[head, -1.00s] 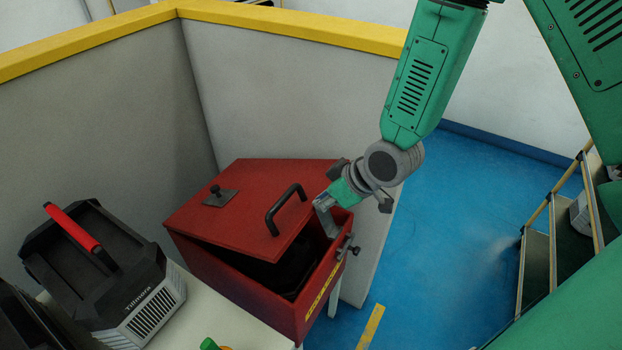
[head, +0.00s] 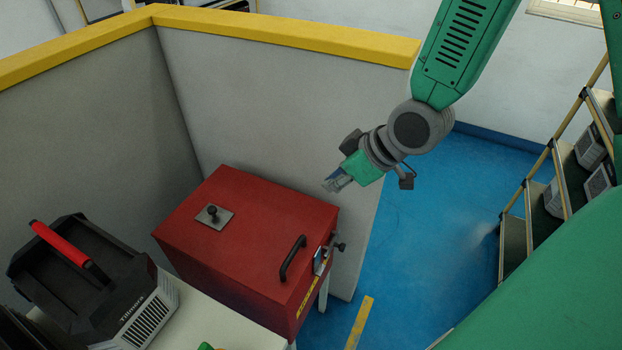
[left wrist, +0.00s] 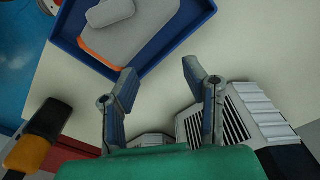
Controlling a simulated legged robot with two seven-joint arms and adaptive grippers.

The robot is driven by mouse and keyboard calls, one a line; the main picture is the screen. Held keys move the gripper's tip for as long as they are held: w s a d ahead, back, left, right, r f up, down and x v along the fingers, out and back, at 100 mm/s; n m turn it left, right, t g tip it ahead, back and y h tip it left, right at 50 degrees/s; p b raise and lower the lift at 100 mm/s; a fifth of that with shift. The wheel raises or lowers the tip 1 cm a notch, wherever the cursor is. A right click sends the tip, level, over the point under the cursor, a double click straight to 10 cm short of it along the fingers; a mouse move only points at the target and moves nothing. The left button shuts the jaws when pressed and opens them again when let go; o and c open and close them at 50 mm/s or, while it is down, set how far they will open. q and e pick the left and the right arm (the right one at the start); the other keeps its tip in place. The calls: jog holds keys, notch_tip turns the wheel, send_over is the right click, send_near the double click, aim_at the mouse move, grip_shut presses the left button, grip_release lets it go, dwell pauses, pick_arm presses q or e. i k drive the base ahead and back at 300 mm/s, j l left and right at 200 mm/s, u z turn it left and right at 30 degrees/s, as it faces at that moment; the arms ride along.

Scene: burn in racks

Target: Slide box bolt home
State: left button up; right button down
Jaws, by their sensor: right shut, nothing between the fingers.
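The red box (head: 240,250) stands at the end of the white table in the head view, with its lid down. A black handle (head: 292,258) and a metal plate with a black knob (head: 213,216) sit on the lid. The metal bolt (head: 325,256) with a dark knob is at the box's right face, below the lid edge; how far it is slid I cannot tell. My right gripper (head: 335,183) is shut and empty, above and apart from the lid's right back corner. My left gripper (left wrist: 159,75) is open and empty in the left wrist view, over the white table.
A black case with a red handle (head: 92,285) stands left of the box. A blue tray (left wrist: 135,65) with a grey and orange item lies beyond my left gripper. Grey partitions (head: 270,110) stand behind the box. Shelving (head: 560,170) is at the right; blue floor lies between.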

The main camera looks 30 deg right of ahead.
aim_at(341, 247)
jog(key=k+l, duration=0.8)
jog(key=k, duration=0.05)
